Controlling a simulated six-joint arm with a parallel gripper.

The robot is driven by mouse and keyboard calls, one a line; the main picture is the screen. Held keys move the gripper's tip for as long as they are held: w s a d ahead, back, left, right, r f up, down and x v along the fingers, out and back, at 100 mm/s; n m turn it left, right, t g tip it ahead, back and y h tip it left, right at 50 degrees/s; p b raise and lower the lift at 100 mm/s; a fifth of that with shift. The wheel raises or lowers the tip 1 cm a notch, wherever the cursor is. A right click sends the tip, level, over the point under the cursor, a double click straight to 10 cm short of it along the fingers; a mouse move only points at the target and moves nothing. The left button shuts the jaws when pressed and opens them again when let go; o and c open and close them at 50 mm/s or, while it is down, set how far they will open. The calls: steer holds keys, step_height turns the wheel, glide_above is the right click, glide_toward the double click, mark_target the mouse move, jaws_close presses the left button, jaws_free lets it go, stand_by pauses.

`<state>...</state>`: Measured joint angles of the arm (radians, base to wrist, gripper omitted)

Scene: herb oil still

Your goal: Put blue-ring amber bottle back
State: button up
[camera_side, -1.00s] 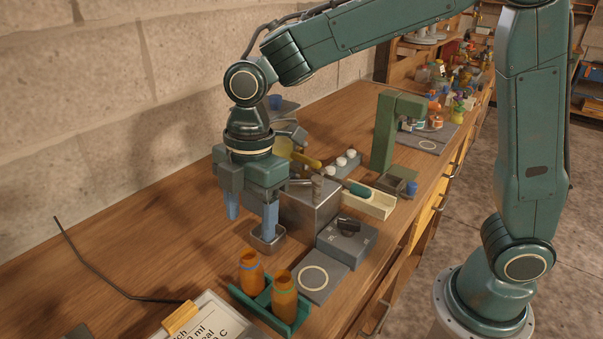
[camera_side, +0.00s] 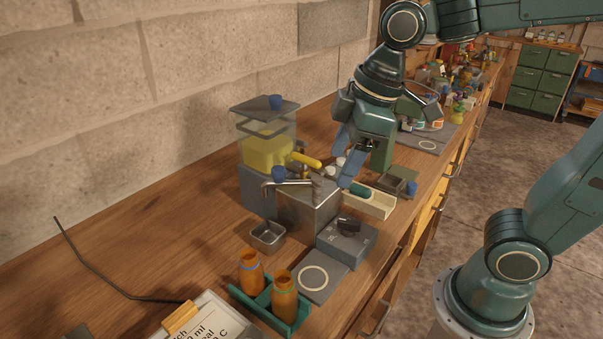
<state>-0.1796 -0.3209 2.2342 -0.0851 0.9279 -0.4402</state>
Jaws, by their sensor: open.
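Two amber bottles stand upright in a green two-slot holder (camera_side: 243,299) at the front of the bench. The left amber bottle (camera_side: 250,276) shows a blue ring around it. The right amber bottle (camera_side: 284,303) also has a band, whose colour is hard to tell. My gripper (camera_side: 346,162) is open and empty, with blue fingers. It is up over the bench, right of the still and well behind the bottles, touching neither. The bottles' lower parts are hidden by the holder's wall.
The still (camera_side: 265,150) holds yellow liquid, with a small metal cup (camera_side: 268,236) in front. A grey scale (camera_side: 346,243), a ringed grey pad (camera_side: 325,287) and a cream tray (camera_side: 370,205) stand to the right.

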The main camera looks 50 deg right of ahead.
steer(key=s+d+m+t+h, duration=0.1)
steer(key=s+d+m+t, duration=0.1)
steer(key=s+d+m, duration=0.4)
steer(key=shift+s+d+f+m, duration=0.2)
steer(key=shift+s+m, duration=0.8)
steer(key=shift+s, duration=0.5)
